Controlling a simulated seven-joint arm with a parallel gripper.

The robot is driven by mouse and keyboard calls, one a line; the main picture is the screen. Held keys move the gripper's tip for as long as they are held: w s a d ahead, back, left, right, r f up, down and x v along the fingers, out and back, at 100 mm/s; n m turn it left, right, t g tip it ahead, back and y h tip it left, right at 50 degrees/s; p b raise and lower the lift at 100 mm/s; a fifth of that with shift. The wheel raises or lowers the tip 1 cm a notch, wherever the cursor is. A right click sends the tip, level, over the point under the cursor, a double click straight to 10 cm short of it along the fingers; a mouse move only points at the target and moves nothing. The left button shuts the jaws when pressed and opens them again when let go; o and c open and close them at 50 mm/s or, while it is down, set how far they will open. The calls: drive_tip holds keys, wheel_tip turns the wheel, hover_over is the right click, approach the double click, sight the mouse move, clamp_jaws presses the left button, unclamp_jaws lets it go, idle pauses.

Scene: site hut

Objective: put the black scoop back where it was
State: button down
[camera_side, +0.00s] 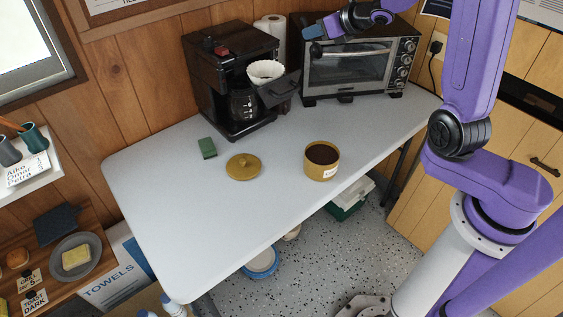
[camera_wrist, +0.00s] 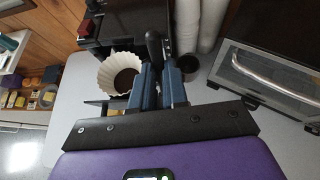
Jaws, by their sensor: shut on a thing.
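My gripper (camera_side: 314,31) is high in front of the toaster oven's upper left, well above the table. It is shut on the black scoop (camera_side: 316,48), whose dark rounded part shows just below the fingers. In the wrist view the scoop (camera_wrist: 154,45) sticks out past the two blue fingers of my gripper (camera_wrist: 160,75); its other end is hidden. An open mustard canister (camera_side: 322,162) with dark grounds inside stands on the table, its lid (camera_side: 243,167) lying to the left. A white paper filter (camera_side: 266,71) sits in the coffee maker's pulled-out basket; in the wrist view the filter (camera_wrist: 112,68) has dark brown contents.
The black coffee maker (camera_side: 222,75) stands at the back left, the toaster oven (camera_side: 348,70) at the back right. A small green block (camera_side: 207,148) lies near the lid. The table's front left (camera_side: 190,230) is clear.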

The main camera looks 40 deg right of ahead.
drive_tip(key=s+a+f+n+g+y, duration=0.6)
drive_tip(key=s+a+f+n+g, duration=0.3)
drive_tip(key=s+a+f+n, duration=0.3)
drive_tip(key=s+a+f+n+g+h, duration=0.2)
drive_tip(key=s+f+n+h, duration=0.4)
drive_tip(key=n, duration=0.5)
drive_tip(key=s+a+f+n+g+h, duration=0.1)
drive_tip(key=s+a+f+n, duration=0.15)
drive_tip(key=s+n, duration=0.75)
drive_tip(key=n, duration=0.2)
hover_over(284, 198)
drive_tip(key=f, duration=1)
drive_tip(key=shift+s+d+f, duration=0.1)
drive_tip(key=shift+s+d, duration=0.05)
drive_tip(key=shift+s, duration=0.1)
drive_tip(key=shift+w+f, duration=0.1)
drive_tip(key=shift+f, duration=0.1)
drive_tip(key=shift+w+f, duration=0.15)
drive_tip(key=shift+f, duration=1.5)
